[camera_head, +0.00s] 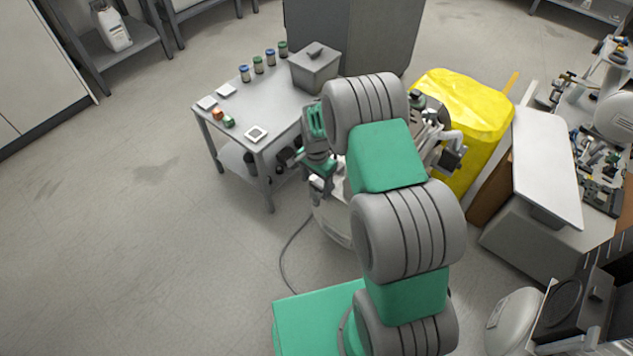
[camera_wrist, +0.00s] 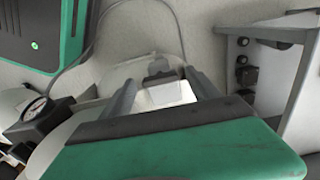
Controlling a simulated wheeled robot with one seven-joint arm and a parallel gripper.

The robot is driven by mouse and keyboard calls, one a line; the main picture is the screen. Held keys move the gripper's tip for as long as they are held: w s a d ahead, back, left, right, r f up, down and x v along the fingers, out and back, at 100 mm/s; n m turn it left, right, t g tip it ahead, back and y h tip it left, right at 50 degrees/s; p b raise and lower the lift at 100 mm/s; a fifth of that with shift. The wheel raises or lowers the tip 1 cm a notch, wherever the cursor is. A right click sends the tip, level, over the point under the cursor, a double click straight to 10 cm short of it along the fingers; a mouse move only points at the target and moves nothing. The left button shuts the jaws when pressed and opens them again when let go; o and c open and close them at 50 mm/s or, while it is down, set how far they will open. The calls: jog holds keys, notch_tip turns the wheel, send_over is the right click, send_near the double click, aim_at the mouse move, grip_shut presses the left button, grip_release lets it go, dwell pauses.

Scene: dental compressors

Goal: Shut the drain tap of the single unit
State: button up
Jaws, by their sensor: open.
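The single unit's pale rounded tank (camera_head: 332,222) stands on the floor, mostly hidden behind my arm in the head view. The two dark fingers are apart. A small white block (camera_wrist: 170,94) with a dark grey piece (camera_wrist: 158,70) at its far end shows between them. I cannot tell whether this is the drain tap or whether a finger touches it. In the head view my gripper (camera_head: 318,187) is over the tank's left side.
A grey table (camera_head: 262,118) with jars, a lidded box and small parts stands just left of the unit. A yellow-covered object (camera_head: 468,100) is behind it. A dark gauge housing (camera_wrist: 38,118) sits left of my gripper. A hose (camera_head: 284,258) runs across open floor at left.

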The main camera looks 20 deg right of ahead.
aim_at(316, 185)
notch_tip(316, 185, up, 8)
jog(key=shift+f+p, duration=0.1)
jog(key=shift+p, duration=0.6)
